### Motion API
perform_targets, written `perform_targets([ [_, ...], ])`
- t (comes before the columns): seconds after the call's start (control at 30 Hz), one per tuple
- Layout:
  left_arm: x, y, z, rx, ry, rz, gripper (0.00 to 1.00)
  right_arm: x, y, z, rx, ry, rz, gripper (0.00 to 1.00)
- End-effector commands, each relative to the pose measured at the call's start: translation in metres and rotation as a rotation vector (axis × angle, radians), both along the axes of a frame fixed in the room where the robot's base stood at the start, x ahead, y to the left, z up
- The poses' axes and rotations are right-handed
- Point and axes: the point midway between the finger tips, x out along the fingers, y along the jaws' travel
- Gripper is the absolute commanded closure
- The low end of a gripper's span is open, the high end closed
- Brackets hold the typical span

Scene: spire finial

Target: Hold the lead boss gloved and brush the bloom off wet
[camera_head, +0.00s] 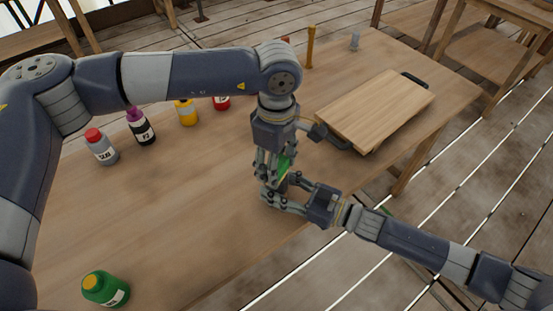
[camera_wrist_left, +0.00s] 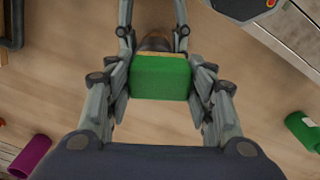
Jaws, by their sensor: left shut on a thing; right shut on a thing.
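My left gripper (camera_head: 272,178) points down over the table and is shut on a green block (camera_head: 284,165), which may be the brush. In the left wrist view the block (camera_wrist_left: 160,77) sits between the fingers, with a thin tan strip along its far edge. A dark brown rounded thing (camera_wrist_left: 155,43), perhaps the lead boss, is right beyond that strip; I cannot tell whether they touch. My right gripper (camera_head: 282,193) comes in from the right, shut on this dark thing, which the fingers mostly hide in the head view.
A wooden board with dark handles (camera_head: 375,108) lies right of the grippers. Several bottles, including a grey red-capped one (camera_head: 101,147), stand at the left. A green bottle (camera_head: 105,288) stands at the front left. The table's middle left (camera_head: 170,210) is clear.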

Motion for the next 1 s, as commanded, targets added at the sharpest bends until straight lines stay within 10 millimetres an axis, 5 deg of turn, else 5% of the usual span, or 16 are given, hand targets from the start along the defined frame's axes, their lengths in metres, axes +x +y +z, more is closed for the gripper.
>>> perform_targets([
  [0.47, 0.021, 0.0, -0.002, 0.001, 0.0, 0.0, 0.7, 0.0, 0.0, 0.0, 0.001, 0.0, 0.001, 0.81],
  [1.0, -0.002, 0.001, -0.002, 0.003, 0.003, -0.001, 0.7, 0.0, 0.0, 0.001, 0.002, 0.0, 0.001, 0.81],
])
